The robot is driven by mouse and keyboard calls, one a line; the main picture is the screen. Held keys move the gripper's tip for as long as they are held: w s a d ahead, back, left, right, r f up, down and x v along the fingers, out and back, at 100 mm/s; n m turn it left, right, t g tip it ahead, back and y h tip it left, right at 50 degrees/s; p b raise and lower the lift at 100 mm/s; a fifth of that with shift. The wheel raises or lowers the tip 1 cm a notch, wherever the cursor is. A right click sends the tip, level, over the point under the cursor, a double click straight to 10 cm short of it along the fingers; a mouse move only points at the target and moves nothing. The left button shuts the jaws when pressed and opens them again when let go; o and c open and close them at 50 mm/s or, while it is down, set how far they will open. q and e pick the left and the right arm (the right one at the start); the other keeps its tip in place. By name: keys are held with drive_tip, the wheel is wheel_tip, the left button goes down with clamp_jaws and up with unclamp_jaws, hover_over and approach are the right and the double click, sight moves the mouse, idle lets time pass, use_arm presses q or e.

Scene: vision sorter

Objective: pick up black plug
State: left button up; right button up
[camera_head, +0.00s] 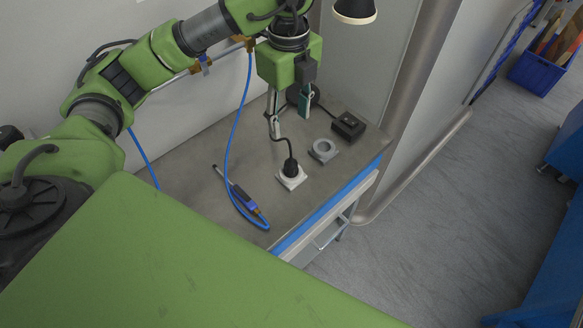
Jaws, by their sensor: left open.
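The black plug (290,167) stands upright on a white square socket base (293,178) on the grey bench. Its black cable runs up and back from it and passes behind my left gripper. My left gripper (290,117) hangs from the green arm above and behind the plug, with its fingers pointing down. Its two fingers are apart and nothing shows held between them. The plug is clear of the fingertips. My right gripper is not in view.
A lamp (355,10) hangs above. The bench front has a blue edge (327,207).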

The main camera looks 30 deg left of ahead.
sight(291, 158)
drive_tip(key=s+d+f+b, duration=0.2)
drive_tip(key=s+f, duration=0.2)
use_arm(q)
drive_tip(key=f, duration=0.6)
drive_tip(key=shift+w+a+f, duration=0.2)
drive_tip(key=shift+f, duration=0.2)
wheel_tip(291, 158, down, 4)
drive_tip(key=shift+f+p, duration=0.2)
drive_tip(key=shift+p, duration=0.45)
drive_tip(key=shift+w+f, duration=0.1)
drive_tip(key=shift+f, duration=0.5)
drive_tip(key=shift+f+p, duration=0.3)
drive_tip(key=shift+p, duration=0.1)
wheel_tip(291, 158, down, 4)
drive_tip(key=shift+d+r+p, duration=0.15)
drive_tip(key=shift+r+p, duration=0.05)
drive_tip(key=shift+p, duration=0.6)
drive_tip(key=shift+f, duration=0.5)
drive_tip(key=shift+c, duration=0.5)
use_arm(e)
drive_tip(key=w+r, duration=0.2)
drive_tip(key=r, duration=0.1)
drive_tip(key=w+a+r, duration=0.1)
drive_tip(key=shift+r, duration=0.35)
